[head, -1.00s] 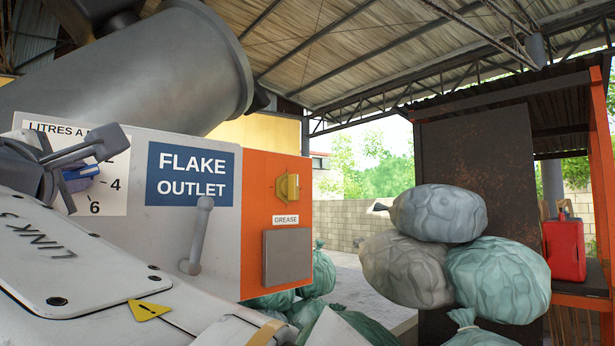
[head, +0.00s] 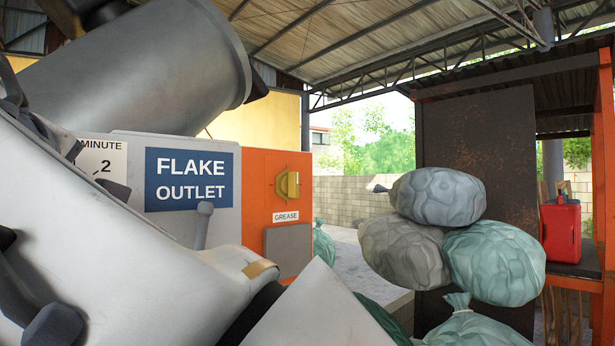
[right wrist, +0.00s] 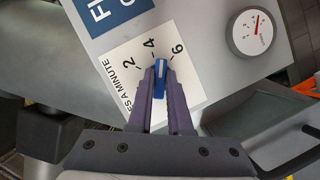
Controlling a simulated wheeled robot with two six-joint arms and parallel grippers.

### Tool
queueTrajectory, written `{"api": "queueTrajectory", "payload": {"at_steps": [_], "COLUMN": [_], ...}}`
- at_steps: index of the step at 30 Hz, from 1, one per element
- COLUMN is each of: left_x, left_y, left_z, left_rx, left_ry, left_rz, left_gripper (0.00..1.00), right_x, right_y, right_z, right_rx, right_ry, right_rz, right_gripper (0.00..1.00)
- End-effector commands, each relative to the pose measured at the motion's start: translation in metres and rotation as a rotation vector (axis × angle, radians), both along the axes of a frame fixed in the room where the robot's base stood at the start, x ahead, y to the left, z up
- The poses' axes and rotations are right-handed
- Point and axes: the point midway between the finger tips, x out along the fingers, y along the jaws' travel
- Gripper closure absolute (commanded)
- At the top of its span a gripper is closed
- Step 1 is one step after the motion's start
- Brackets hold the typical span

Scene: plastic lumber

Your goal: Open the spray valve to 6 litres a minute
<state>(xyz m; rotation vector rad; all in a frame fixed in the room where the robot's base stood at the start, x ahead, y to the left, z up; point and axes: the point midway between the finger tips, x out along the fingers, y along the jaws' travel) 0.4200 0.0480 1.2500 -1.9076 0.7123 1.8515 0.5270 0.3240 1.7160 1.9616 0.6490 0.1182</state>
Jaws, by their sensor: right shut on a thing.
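The blue valve knob (right wrist: 160,78) shows in the right wrist view, in front of a white scale plate (right wrist: 122,88) marked 2, 4 and 6 litres a minute. The knob's pale mark points between 4 and 6. My right gripper (right wrist: 160,88) is shut on the knob, one purple finger on each side. In the head view part of the scale plate (head: 102,160) shows with the 2. My arm hides the knob there. My left gripper is not in view.
A round gauge (right wrist: 252,32) with a red needle is beside the plate.

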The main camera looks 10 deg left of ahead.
Motion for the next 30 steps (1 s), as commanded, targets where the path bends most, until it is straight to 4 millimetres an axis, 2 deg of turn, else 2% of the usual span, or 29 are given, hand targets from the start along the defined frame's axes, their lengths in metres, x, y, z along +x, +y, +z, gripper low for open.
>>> {"api": "queueTrajectory", "payload": {"at_steps": [15, 30], "left_x": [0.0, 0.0], "left_y": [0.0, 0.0], "left_z": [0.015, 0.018], "left_rx": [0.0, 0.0], "left_ry": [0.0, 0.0], "left_rz": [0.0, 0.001], "left_gripper": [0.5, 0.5], "right_x": [0.002, 0.001], "right_y": [-0.001, -0.001], "right_z": [0.0, -0.002], "right_rx": [0.255, 0.326], "right_ry": [0.305, 0.393], "right_rz": [-0.003, -0.004], "right_gripper": [1.0, 1.0]}}
